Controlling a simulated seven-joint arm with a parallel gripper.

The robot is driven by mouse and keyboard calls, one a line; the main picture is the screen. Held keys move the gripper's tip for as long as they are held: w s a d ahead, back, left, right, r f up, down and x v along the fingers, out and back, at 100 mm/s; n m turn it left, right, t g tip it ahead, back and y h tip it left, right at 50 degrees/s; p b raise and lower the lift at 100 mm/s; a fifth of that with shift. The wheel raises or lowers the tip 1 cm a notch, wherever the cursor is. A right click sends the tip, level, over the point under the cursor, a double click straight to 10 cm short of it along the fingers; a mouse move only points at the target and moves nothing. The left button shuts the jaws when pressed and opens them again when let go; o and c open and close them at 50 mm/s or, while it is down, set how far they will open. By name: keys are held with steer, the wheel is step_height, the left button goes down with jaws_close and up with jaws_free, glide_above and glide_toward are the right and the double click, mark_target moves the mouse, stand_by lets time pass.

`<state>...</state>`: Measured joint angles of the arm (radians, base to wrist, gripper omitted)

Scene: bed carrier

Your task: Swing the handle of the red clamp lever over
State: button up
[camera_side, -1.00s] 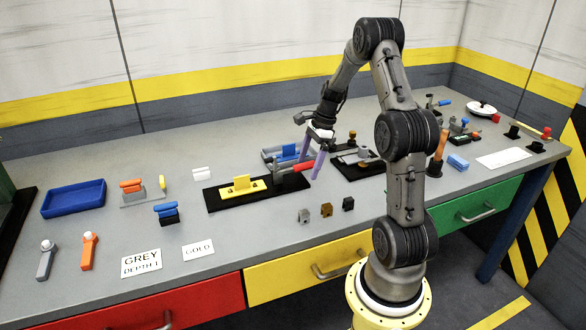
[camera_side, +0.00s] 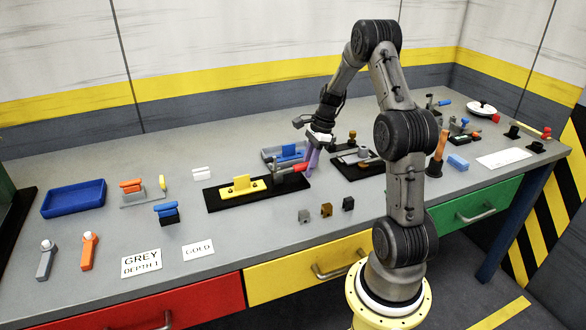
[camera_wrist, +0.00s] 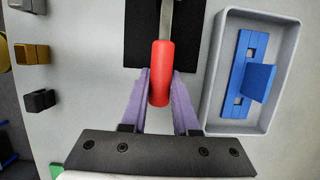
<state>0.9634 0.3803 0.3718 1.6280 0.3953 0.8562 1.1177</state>
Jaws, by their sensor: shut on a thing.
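The red clamp lever handle (camera_wrist: 159,72) lies between my gripper's two purple fingers (camera_wrist: 160,84) in the wrist view. My gripper is shut on it, with one finger along each side. A grey metal arm (camera_wrist: 166,18) runs from the handle over the black base plate (camera_wrist: 139,40). In the side view the red handle (camera_side: 301,167) shows at the right end of the black plate (camera_side: 222,204), just left of my gripper (camera_side: 312,163). The fingers partly hide the handle's right end there. A yellow block (camera_side: 241,184) sits on the same plate.
A grey tray (camera_wrist: 213,92) with a blue part (camera_wrist: 243,72) lies close to the handle. Several small blocks, including a black one (camera_side: 348,203), stand in front of the plate. Another black plate (camera_side: 350,170) with fittings is to the right.

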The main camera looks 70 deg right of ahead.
jaws_close()
steer(key=shift+r, duration=0.2)
steer(key=shift+r, duration=0.75)
steer(key=shift+w+a+r, duration=0.15)
steer(key=shift+r, duration=0.45)
